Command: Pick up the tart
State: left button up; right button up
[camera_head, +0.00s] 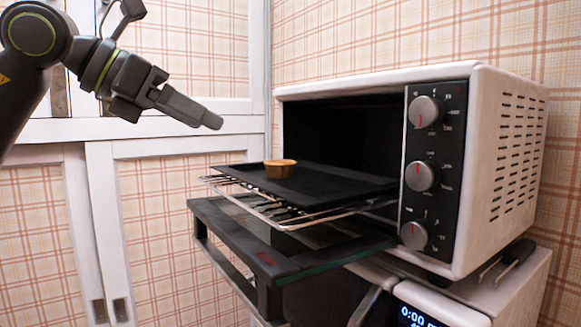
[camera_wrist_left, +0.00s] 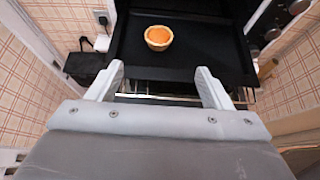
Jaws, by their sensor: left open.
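The tart (camera_head: 280,168) is small and round with a tan crust. It sits on a black baking tray (camera_head: 335,190) that is pulled partly out of the oven. In the left wrist view the tart (camera_wrist_left: 158,37) shows an orange filling and lies on the tray (camera_wrist_left: 200,62), beyond the fingertips. My left gripper (camera_head: 212,121) is in the air to the left of the tart and higher than it. In the left wrist view my left gripper (camera_wrist_left: 160,72) has its two fingers apart with nothing between them. My right gripper is in neither view.
The white toaster oven (camera_head: 490,150) has its door (camera_head: 290,245) folded down below the wire rack (camera_head: 265,207). Its knobs are on the right side. A white appliance with a clock display (camera_head: 415,315) is underneath. White-framed plaid cabinet doors (camera_head: 180,200) stand at the left.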

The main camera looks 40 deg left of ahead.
pick_arm(q)
jog(key=p, duration=0.1)
send_near(274, 162)
jog(key=shift+w+d+r, duration=0.1)
jog(key=shift+d, duration=0.1)
jog(key=p+x, duration=0.1)
jog(key=x, duration=0.3)
jog(key=shift+w+p, duration=0.3)
jog(key=shift+p, duration=0.05)
jog(key=p+x, duration=0.2)
jog(key=x, duration=0.2)
jog(key=shift+w+f, duration=0.15)
jog(key=shift+f, duration=0.15)
jog(key=shift+w+d+f, duration=0.1)
jog(key=shift+w+f, duration=0.1)
jog(key=shift+f, duration=0.05)
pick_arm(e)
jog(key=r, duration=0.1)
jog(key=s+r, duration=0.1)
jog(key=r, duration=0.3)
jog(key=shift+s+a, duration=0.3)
pick_arm(q)
jog(key=shift+s, duration=0.1)
